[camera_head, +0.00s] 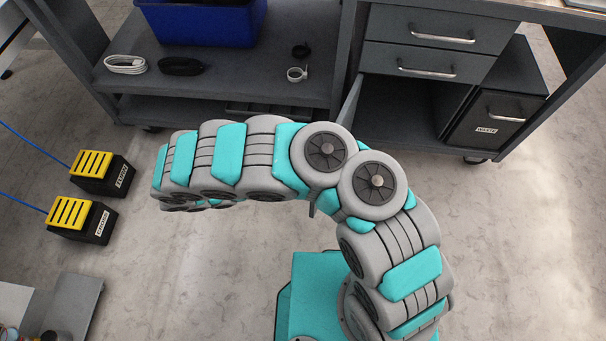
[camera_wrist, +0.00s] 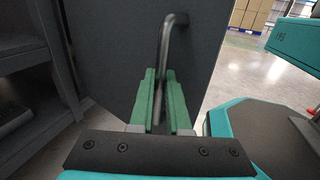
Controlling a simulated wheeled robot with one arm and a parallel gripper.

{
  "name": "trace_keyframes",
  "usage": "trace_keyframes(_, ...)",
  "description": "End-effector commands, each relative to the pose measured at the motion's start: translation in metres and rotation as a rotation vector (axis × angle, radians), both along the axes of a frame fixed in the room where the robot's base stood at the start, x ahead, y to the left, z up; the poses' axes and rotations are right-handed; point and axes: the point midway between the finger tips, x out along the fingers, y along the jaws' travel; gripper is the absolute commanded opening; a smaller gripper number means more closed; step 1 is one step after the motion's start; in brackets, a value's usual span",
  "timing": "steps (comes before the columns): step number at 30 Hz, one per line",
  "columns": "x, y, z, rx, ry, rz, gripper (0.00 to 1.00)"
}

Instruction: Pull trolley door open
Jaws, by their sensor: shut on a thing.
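The trolley door (camera_wrist: 112,45) is a dark grey panel that fills the middle of the wrist view. Its metal bar handle (camera_wrist: 164,50) stands upright between the green fingers of my gripper (camera_wrist: 160,98), which is shut on it. In the head view the door (camera_head: 347,106) shows nearly edge-on, swung out from the left side of the trolley's lower compartment (camera_head: 400,105), whose dark inside is visible. My gripper is hidden in the head view; my arm curves left in front of the trolley.
Two drawers (camera_head: 440,38) sit above the compartment, and a black waste bin (camera_head: 494,118) is at its right. The left shelf (camera_head: 232,85) holds a blue crate (camera_head: 205,24) and cables. Two black-and-yellow pedals (camera_head: 92,172) lie on the floor at left. Floor at right is clear.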

Motion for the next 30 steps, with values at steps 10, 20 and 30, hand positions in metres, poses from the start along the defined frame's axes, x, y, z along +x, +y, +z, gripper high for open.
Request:
trace_keyframes(10, 0.0, 0.0, -0.001, 0.002, 0.0, 0.0, 0.27)
trace_keyframes(20, -0.001, 0.007, -0.002, 0.003, 0.001, 0.002, 0.27)
trace_keyframes(30, -0.012, 0.046, -0.003, 0.003, 0.002, 0.002, 0.27)
